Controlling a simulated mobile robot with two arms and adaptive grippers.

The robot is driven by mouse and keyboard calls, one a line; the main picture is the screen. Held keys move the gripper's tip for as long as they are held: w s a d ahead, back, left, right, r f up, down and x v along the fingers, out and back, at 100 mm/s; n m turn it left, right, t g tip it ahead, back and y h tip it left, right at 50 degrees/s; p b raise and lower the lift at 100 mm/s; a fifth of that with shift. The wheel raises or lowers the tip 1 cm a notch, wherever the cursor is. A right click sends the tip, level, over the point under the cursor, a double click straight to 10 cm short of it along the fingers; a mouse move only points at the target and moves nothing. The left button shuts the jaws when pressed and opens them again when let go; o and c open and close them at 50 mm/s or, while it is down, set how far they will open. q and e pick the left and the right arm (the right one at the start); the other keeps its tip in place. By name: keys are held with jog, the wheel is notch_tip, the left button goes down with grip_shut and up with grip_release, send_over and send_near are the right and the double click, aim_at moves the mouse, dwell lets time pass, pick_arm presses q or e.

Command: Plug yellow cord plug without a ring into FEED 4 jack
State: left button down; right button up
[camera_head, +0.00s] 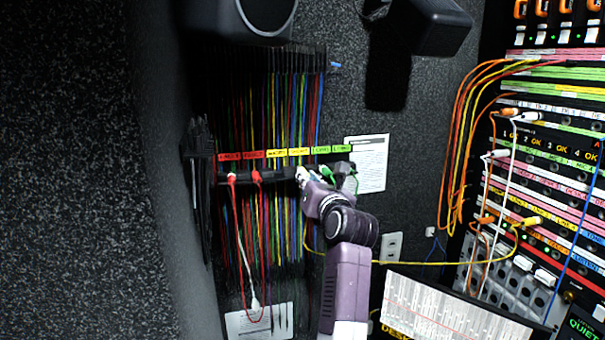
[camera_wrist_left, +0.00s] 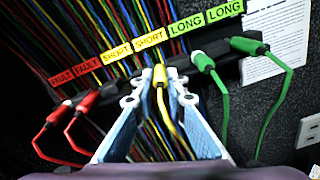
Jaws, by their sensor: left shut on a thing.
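My left gripper (camera_head: 302,176) is at the dark cord rail on the back wall, under the yellow labels. In the left wrist view its fingers (camera_wrist_left: 158,90) are shut around a yellow cord plug (camera_wrist_left: 160,76), which sits at the rail under a SHORT label (camera_wrist_left: 149,41). A yellow cord (camera_head: 430,263) runs below my arm and right to the jack rack, where a yellow plug (camera_head: 532,222) sits. I cannot tell whether either plug has a ring. FEED 4 cannot be read on the rack. My right gripper is not in view.
Red plugs (camera_head: 232,178) hang left of the gripper under FAULT labels; green plugs (camera_wrist_left: 203,62) are on its right under LONG labels. The jack rack (camera_head: 560,170) at right is crowded with orange and white cords. A paper panel (camera_head: 430,308) stands low before it.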

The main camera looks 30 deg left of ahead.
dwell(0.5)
pick_arm(q)
jog(key=shift+r, duration=0.15)
jog(key=shift+r, duration=1.15)
jog(key=shift+d, duration=0.1)
jog(key=shift+v, duration=1.5)
jog(key=shift+f, duration=0.15)
